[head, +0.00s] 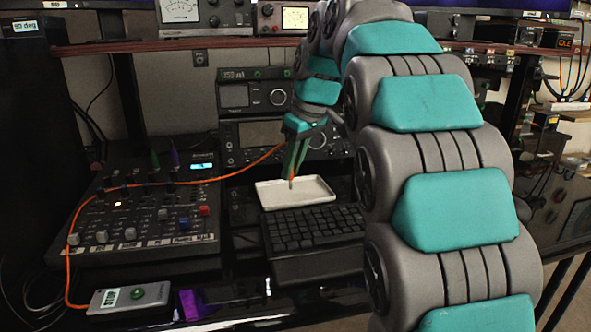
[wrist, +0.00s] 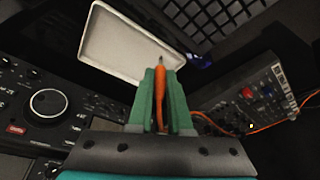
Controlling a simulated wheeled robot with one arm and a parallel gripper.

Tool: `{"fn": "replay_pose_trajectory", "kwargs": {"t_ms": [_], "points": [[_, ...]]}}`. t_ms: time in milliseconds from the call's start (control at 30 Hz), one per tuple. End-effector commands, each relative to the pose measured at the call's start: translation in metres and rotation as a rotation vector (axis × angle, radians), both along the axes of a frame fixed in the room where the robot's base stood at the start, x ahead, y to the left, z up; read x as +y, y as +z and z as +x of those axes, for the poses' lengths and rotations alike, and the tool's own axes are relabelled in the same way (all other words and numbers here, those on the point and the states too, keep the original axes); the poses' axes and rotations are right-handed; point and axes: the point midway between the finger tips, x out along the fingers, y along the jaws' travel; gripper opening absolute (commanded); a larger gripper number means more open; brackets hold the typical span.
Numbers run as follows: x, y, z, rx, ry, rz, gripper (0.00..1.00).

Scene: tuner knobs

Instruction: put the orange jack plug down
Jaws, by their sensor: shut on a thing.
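My gripper (head: 294,168) is shut on the orange jack plug (wrist: 159,92), which sits between the two green fingers (wrist: 160,75) in the wrist view. The plug's metal tip points away from the gripper, past the fingertips. In the head view the plug points down over the white tray (head: 315,196), and its tip shows against the tray. Whether the tip touches the tray I cannot tell. The tray also shows in the wrist view (wrist: 118,42) and looks empty. An orange cable (head: 250,166) trails from the gripper to the left.
A black keyboard (head: 313,229) lies in front of the tray. A mixer (head: 125,225) with several knobs stands at left, with the cable crossing it. Radio units (head: 250,95) stand behind the tray. A small grey box (head: 130,297) lies at front left.

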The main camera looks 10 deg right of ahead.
Motion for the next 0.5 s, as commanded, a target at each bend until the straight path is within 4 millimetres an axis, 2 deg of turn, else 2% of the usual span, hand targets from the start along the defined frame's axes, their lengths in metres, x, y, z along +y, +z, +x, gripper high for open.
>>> {"fn": "replay_pose_trajectory", "kwargs": {"t_ms": [300, 500], "points": [[-0.016, -0.004, 0.048, -0.003, -0.001, 0.0, 0.0], [-0.02, -0.005, 0.061, -0.004, 0.0, -0.001, 0.0]]}}
